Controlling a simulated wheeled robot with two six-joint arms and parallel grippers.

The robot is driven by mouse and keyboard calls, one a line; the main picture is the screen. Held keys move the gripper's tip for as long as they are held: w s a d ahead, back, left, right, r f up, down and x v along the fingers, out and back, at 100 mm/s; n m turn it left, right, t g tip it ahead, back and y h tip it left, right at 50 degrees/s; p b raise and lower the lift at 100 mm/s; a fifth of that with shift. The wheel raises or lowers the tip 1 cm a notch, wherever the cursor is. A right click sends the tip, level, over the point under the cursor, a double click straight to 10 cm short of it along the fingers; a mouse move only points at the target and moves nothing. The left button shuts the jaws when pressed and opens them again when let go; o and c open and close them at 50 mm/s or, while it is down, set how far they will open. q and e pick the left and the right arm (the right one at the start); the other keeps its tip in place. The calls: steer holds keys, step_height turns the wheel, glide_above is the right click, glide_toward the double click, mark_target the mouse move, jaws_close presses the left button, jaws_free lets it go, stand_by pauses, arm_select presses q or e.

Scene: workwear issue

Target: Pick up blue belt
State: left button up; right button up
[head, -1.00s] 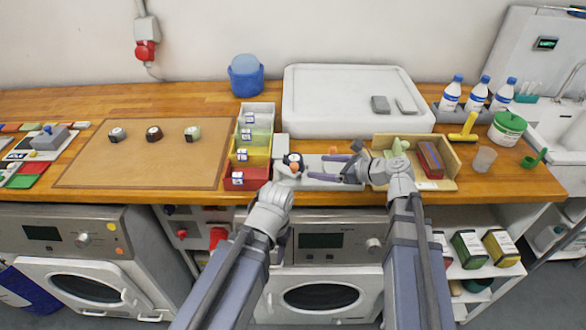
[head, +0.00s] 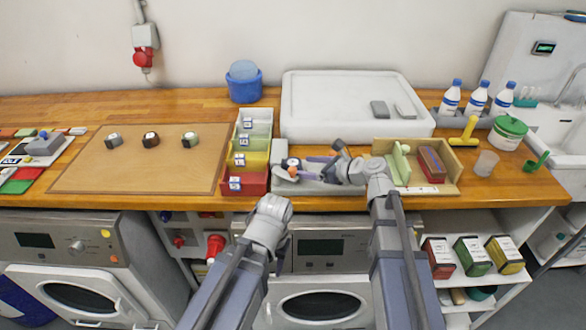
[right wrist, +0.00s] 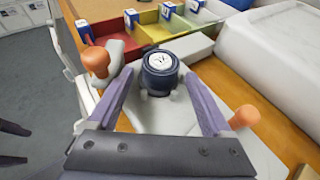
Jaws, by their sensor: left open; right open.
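The blue belt is a dark blue roll with a white label on top (right wrist: 161,66). It stands on a grey holder (right wrist: 150,113) in the right wrist view. In the head view the belt (head: 292,162) sits at the left end of the holder, near the counter's front. My right gripper (right wrist: 158,82) is open, with its purple fingers on either side of the belt's near part; contact is not visible. In the head view this gripper (head: 309,169) points left at the belt. My left gripper (head: 279,228) is low in front of the counter; its fingers are hard to make out.
A row of coloured bins (head: 249,182) stands just left of the belt. A wooden tray (head: 450,187) is at right, a white case (head: 357,92) behind. Three rolls lie on the brown mat (head: 140,178). Orange knobs (right wrist: 97,61) flank the holder.

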steer(key=b+x, duration=0.2)
steer(key=x, duration=0.3)
steer(key=shift+w+a+f, duration=0.2)
steer(key=shift+a, duration=0.05)
steer(key=shift+c, duration=0.3)
steer(key=c, duration=1.1)
